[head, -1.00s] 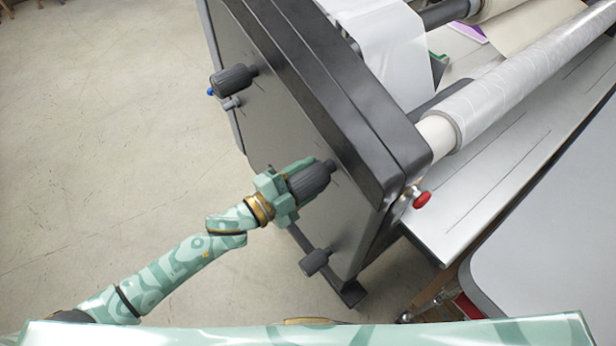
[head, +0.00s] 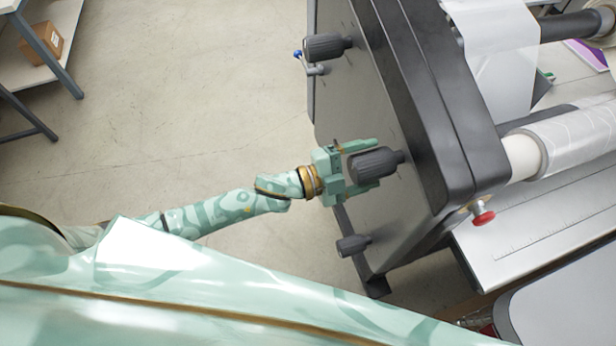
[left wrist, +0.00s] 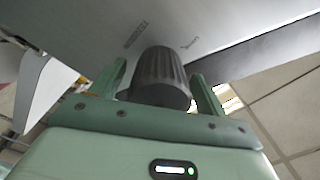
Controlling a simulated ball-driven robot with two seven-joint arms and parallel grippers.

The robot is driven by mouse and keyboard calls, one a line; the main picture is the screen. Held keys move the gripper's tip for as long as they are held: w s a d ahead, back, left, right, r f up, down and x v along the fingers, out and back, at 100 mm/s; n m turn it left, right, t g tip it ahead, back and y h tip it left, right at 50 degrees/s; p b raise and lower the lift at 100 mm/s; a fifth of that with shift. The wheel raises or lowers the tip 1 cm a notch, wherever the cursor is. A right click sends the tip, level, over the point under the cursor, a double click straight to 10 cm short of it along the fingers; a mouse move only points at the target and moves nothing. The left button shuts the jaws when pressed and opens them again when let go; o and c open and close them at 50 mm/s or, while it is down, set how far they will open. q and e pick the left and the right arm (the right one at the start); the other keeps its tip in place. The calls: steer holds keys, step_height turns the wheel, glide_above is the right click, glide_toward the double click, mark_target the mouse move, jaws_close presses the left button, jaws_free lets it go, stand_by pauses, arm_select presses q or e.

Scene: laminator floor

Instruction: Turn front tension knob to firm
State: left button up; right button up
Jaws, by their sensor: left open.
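A ribbed dark grey knob (head: 380,164) sticks out of the machine's grey side panel (head: 375,110); I take it as the front tension knob. My left gripper (head: 366,165) is open, with one finger above the knob and one below it. In the left wrist view the same knob (left wrist: 160,75) stands between the two fingers (left wrist: 160,92), with a small gap on each side. Small printed marks (left wrist: 137,34) show on the panel beside the knob, too blurred to read. My right gripper is not in view.
A similar knob (head: 327,46) sits higher on the panel, by a small blue-tipped lever (head: 310,64). A smaller knob (head: 352,245) sits below. A red button (head: 483,218) is at the front corner. The floor (head: 190,90) left of the machine is clear.

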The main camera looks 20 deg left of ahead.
arm_select(q)
steer(key=b+v, duration=0.2)
steer(key=v, duration=1.2)
steer(key=shift+a, duration=0.2)
steer(key=shift+s, duration=0.15)
